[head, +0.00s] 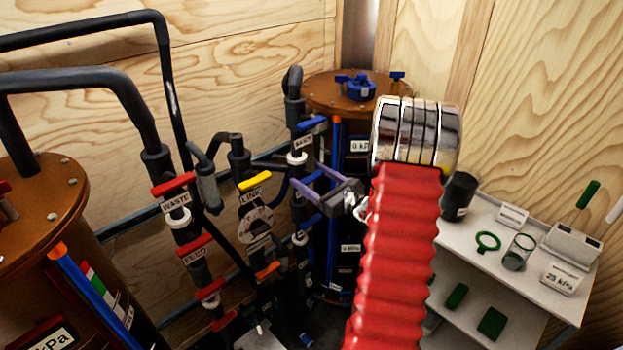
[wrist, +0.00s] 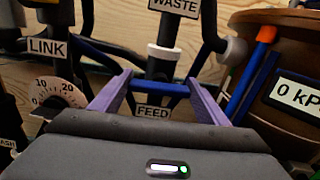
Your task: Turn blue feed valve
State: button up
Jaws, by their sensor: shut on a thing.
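The blue feed valve handle (wrist: 162,88) is a blue bar across a dark pipe, with a FEED label (wrist: 153,112) just below it in the wrist view. The bar lies level in that view. My gripper (wrist: 158,77) has purple fingers, one at each end of the bar, and is shut on it. In the head view my gripper (head: 305,174) reaches left from the red arm to the blue-marked pipe, below the blue waste valve handle (head: 312,125). Much of the feed handle is hard to make out there.
To the left are a red waste valve (head: 173,185), a red feed valve (head: 210,289), a yellow link valve (head: 255,181) and a round gauge (head: 256,224). A brown filter tank (head: 40,205) stands at left. A grey shelf (head: 455,262) with small items stands at right.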

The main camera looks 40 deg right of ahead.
jog(key=n, duration=0.4)
jog(key=shift+a+n, duration=0.2)
jog(key=shift+n, duration=0.2)
jog(key=n, duration=0.4)
jog(key=shift+a+f+n, duration=0.1)
jog(key=shift+n, duration=0.2)
jog(key=n, duration=0.4)
jog(key=shift+a+f, duration=0.1)
jog(key=shift+f, duration=0.05)
jog(key=shift+f+n, duration=0.15)
jog(key=shift+n, duration=1.95)
jog(key=o, duration=0.7)
jog(key=shift+c, duration=0.2)
jog(key=o, duration=0.4)
